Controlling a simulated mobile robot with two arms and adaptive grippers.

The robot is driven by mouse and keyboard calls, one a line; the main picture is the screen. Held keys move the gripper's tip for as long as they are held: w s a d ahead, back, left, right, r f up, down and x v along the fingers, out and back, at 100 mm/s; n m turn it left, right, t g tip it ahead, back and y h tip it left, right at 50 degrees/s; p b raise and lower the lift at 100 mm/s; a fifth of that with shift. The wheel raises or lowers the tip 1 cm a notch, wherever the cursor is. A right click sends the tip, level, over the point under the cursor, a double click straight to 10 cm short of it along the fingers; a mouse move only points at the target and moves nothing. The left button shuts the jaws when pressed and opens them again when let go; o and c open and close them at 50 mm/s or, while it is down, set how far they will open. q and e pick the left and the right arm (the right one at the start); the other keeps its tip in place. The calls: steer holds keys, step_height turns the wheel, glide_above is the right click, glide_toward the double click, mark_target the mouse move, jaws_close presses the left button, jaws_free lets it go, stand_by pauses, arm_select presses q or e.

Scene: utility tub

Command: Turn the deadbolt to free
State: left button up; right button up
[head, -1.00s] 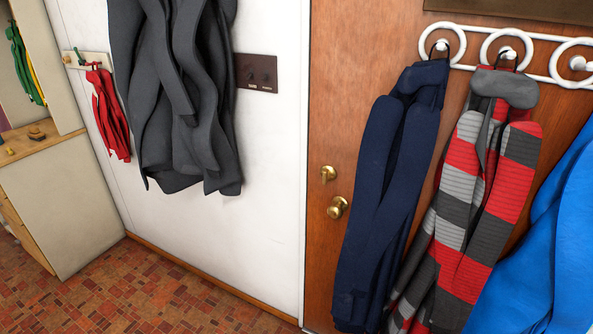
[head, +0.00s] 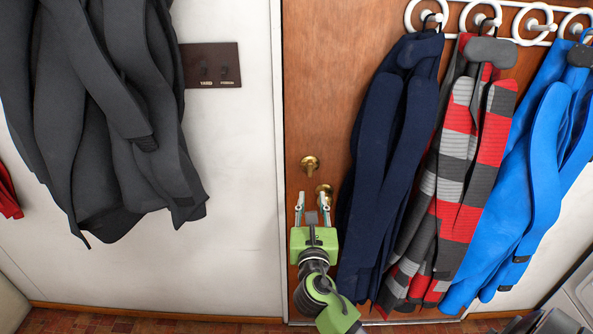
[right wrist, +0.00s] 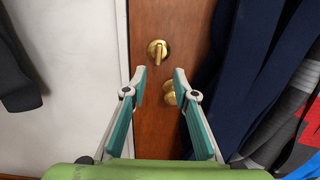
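The brass deadbolt (head: 310,165) is a round plate with a small thumb turn on the wooden door (head: 312,90), near its left edge. In the right wrist view the deadbolt (right wrist: 157,50) shows ahead of the fingers, its turn piece standing about upright. A brass door knob (head: 324,190) sits just below it and is partly behind a finger in the right wrist view. My right gripper (head: 312,200) is open and empty, below the deadbolt in the head view. In the right wrist view its two fingertips (right wrist: 159,74) are apart with nothing between them. My left gripper is not in view.
A navy coat (head: 385,165), a striped coat (head: 460,170) and a blue coat (head: 540,170) hang from a white rack (head: 533,28) right of the deadbolt. Dark grey clothing (head: 105,120) hangs on the left wall.

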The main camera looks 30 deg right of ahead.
steer(key=p, duration=0.1)
glide_toward(311, 167)
steer(key=x, duration=0.7)
steer(key=shift+w+d, duration=0.2)
steer(key=shift+w, duration=0.1)
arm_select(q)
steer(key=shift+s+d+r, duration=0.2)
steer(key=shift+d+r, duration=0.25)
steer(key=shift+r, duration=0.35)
arm_select(e)
steer(key=shift+d, duration=0.1)
steer(key=shift+c, duration=0.7)
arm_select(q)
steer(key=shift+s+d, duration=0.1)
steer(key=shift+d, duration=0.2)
arm_select(e)
jaws_close()
